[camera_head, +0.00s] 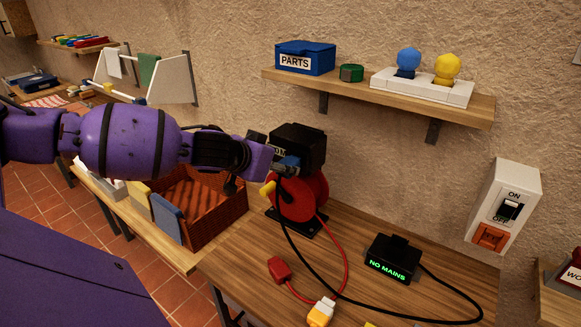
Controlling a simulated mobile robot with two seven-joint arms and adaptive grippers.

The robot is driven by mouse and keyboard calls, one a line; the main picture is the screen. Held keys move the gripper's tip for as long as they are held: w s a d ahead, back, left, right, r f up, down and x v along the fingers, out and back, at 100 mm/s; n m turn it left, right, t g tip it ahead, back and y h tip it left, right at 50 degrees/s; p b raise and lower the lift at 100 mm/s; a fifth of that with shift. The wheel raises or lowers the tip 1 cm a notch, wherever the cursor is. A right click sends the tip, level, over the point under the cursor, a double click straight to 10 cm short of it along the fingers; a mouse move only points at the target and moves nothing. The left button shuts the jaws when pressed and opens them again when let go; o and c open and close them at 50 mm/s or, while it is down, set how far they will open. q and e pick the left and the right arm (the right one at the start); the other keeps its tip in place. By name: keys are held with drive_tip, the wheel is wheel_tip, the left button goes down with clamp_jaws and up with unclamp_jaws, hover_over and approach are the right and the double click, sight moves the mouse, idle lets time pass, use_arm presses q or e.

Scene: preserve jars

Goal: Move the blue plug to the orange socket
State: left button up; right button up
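My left gripper (277,171) reaches in from the left, in front of a black box with a red reel. A small blue piece, apparently the blue plug (289,161), shows at its fingertips. A black cable hangs below there and runs across the table to the black unit. The fingers overlap the dark box, so I cannot tell whether they are closed on the plug or whether it sits in the box. The orange socket (490,237) is at the right, on the white wall box below the ON/OFF switch, with no plug in it. My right gripper is not in view.
The black box (300,142) and red reel (303,199) stand at the table's back. A NO MAINS unit (392,259), a red plug (279,269) and a yellow-white plug (321,311) lie on the table (232,270). A shelf (372,97) overhangs behind. A brown crate (222,221) stands left.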

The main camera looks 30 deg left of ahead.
sight(286, 163)
use_arm(q)
drive_tip(key=x, duration=0.3)
drive_tip(key=shift+w+f, duration=0.1)
drive_tip(key=shift+w, duration=0.2)
drive_tip(key=shift+s, duration=0.1)
drive_tip(key=c, duration=1.3)
drive_tip(key=shift+o, duration=0.2)
